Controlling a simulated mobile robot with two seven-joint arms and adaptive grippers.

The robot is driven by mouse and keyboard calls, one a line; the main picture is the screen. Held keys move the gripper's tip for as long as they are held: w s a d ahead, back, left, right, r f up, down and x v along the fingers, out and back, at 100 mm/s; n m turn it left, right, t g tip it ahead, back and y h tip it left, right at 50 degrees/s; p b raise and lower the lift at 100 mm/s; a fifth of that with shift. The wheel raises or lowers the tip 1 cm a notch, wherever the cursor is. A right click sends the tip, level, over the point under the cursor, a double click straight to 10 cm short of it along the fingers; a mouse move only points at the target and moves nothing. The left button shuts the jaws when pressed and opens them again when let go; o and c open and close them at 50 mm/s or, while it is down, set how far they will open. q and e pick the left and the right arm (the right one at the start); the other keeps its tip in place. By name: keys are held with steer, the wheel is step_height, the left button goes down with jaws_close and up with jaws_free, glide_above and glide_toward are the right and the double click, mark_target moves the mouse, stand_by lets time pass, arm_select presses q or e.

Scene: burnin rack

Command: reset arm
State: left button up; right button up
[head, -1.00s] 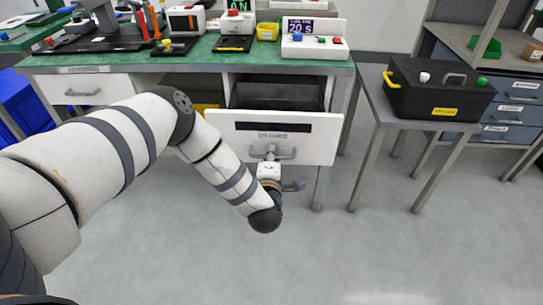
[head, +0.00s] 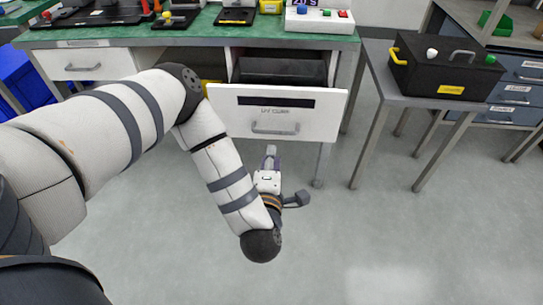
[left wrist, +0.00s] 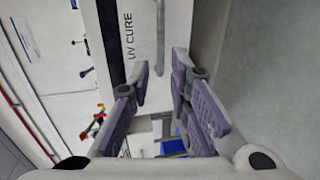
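The white UV CURE drawer (head: 235,125) stands pulled out under the green-topped bench, its front facing me. Its grey bar handle (head: 275,128) is free of the fingers. My left gripper (head: 270,152) is just below and in front of the handle, apart from it. In the left wrist view the two purple-grey fingers (left wrist: 161,72) are spread with nothing between them. The drawer front (left wrist: 129,15) and handle (left wrist: 160,45) show beyond the fingertips in that view. My right gripper is in neither view.
A grey side table (head: 380,85) at the right carries a black case (head: 442,75) with a yellow label. A shut drawer (head: 85,64) is at the bench's left. Blue bins (head: 22,95) stand far left. The floor in front is clear.

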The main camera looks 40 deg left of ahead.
arm_select(q)
steer(key=s+d+f+m+g+h+p, duration=0.2)
steer(key=s+d+f+m+g+h, duration=0.15)
steer(key=s+d+m+h, duration=0.35)
steer(key=s+d+f+m+g+h+p, duration=0.1)
steer(key=s+d+f+m+g+h, duration=0.15)
steer(key=s+d+f+m, duration=0.45)
steer(key=s+a+r+m+g, duration=0.1)
steer(key=s+a+m+g, duration=0.2)
steer(key=s, duration=0.5)
steer(key=s+a+r+m+g+y+p, duration=0.1)
steer(key=s+a+r+m+g, duration=0.1)
steer(key=s, duration=0.6)
steer(key=s+a+r+m+g, duration=0.2)
steer(key=s+a+m+g, duration=0.2)
steer(key=s, duration=0.3)
steer(key=shift+s+m+g+p, duration=0.4)
steer(key=shift+m, duration=0.1)
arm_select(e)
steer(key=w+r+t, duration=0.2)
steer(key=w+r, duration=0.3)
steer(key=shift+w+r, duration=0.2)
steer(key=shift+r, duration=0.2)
arm_select(q)
steer(key=shift+a, duration=0.1)
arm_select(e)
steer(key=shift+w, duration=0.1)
